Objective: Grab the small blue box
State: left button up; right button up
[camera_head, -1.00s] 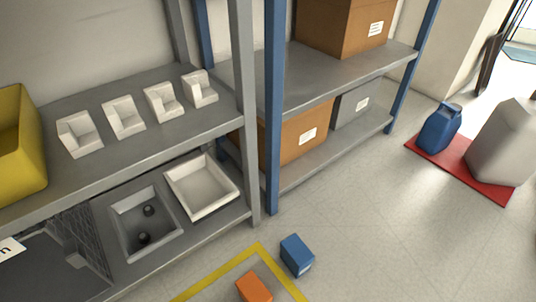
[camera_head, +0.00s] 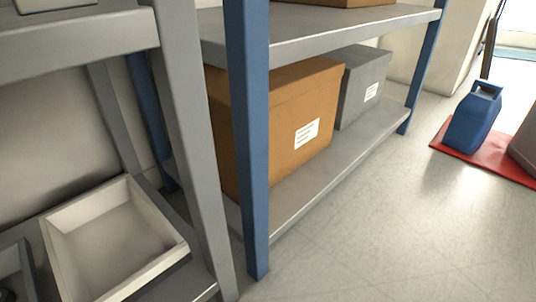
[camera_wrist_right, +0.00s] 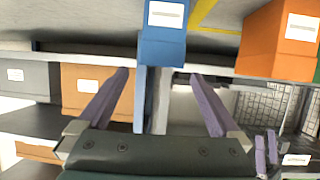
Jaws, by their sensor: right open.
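The small blue box (camera_wrist_right: 163,38) with a white label is at the top of the right wrist view. It is not in the head view. My right gripper (camera_wrist_right: 159,74) is open, with its two purple fingers spread and nothing between them. The box appears just beyond the fingertips, roughly centred between them, and I see no contact. Small purple parts (camera_wrist_right: 266,152) at the lower right of the wrist view look like my left gripper's fingers; their opening is unclear. Neither gripper shows in the head view.
An orange box (camera_wrist_right: 280,40) stands near the blue one in the wrist view. The head view shows a blue shelf post (camera_head: 249,140), a brown carton (camera_head: 285,125), a grey box (camera_head: 365,88), a white tray (camera_head: 118,240) and a blue canister (camera_head: 472,120).

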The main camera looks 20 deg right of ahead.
jog(key=b+x, duration=0.1)
jog(key=x, duration=0.3)
jog(key=b+x, duration=0.1)
jog(key=x, duration=0.3)
jog(key=shift+w+a+r+b, duration=0.15)
jog(key=shift+r+b, duration=0.05)
jog(key=shift+b, duration=0.1)
jog(key=shift+w+a, duration=0.15)
jog(key=shift+w, duration=0.2)
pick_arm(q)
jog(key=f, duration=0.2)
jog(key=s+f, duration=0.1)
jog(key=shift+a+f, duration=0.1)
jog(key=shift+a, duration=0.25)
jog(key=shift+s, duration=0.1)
pick_arm(e)
jog(key=shift+s, duration=0.1)
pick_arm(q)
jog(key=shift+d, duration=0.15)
pick_arm(e)
jog(key=c, duration=1.4)
